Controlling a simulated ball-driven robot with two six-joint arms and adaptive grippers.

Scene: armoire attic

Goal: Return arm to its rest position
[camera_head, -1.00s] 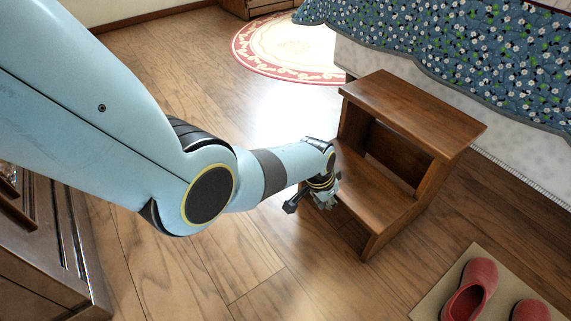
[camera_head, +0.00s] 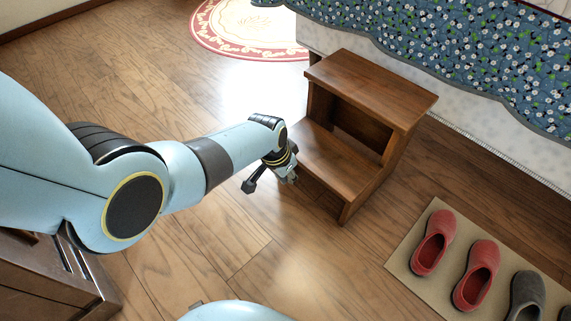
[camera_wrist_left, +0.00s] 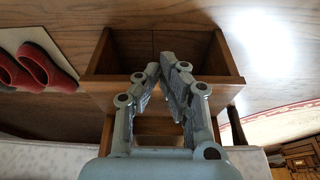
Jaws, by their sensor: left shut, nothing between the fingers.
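My left arm (camera_head: 135,205), light blue with dark joints, comes in from the left in the head view and reaches out over the floor. My left gripper (camera_head: 272,182) is beside the lower step of a brown wooden step stool (camera_head: 372,82), on its left side. I cannot tell from the head view how close it is to the wood. In the left wrist view, the gripper's fingers (camera_wrist_left: 161,72) are shut with nothing between them, and the stool (camera_wrist_left: 98,92) shows behind them. My right gripper is not in view.
Red slippers (camera_head: 433,243) and grey ones (camera_head: 525,296) sit on a beige mat (camera_head: 408,258) at right. A bed with a blue floral cover (camera_head: 450,45) is behind the stool. A round rug (camera_head: 250,25) lies at back. A dark wooden cabinet (camera_head: 40,280) stands at lower left.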

